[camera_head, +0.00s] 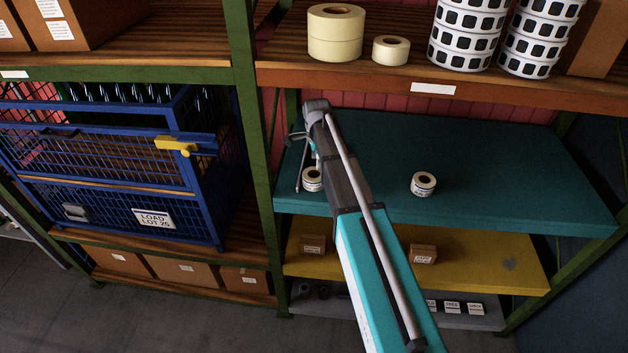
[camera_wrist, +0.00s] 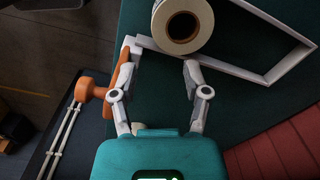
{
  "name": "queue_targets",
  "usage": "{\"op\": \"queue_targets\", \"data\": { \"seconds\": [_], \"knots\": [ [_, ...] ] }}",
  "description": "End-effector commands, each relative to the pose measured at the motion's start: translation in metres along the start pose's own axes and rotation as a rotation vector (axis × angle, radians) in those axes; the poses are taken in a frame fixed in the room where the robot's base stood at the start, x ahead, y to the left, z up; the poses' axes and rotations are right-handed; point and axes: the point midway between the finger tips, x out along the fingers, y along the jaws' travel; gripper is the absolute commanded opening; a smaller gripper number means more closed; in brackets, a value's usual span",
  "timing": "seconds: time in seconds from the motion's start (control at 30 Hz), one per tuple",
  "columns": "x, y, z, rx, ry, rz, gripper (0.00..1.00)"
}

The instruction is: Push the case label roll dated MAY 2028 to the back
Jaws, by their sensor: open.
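Two white label rolls stand on the teal shelf (camera_head: 500,160). The left roll (camera_head: 312,184) is beside my arm's end and partly covered by it; the right roll (camera_head: 423,184) stands in the clear. Their dates are too small to read, so I cannot tell which is MAY 2028. My gripper (camera_wrist: 161,55) is open in the wrist view, its two pale fingers spread and nothing between them. A label roll (camera_wrist: 184,22) lies just beyond the fingertips, nearer the right one; I cannot tell whether they touch. In the head view my gripper is mostly hidden by the arm.
A pale angular frame (camera_wrist: 262,75) lies by the roll. Cream rolls (camera_head: 335,35) and black-and-white rolls (camera_head: 466,35) stand on the shelf above. The right part of the teal shelf is clear.

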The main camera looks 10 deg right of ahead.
Motion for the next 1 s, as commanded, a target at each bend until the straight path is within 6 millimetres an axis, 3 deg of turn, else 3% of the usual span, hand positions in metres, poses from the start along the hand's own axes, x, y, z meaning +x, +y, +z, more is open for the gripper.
{"op": "queue_targets", "data": {
  "seconds": [0.07,0.3,0.4,1.0],
  "knots": [
    [0.000,0.000,0.000,0.000,0.000,0.000,0.59],
    [0.002,0.003,0.002,-0.035,0.001,0.000,0.14],
    [0.004,0.007,0.004,-0.087,0.002,0.001,0.00],
    [0.011,0.038,0.022,-0.680,0.000,0.008,0.00]
  ]
}}
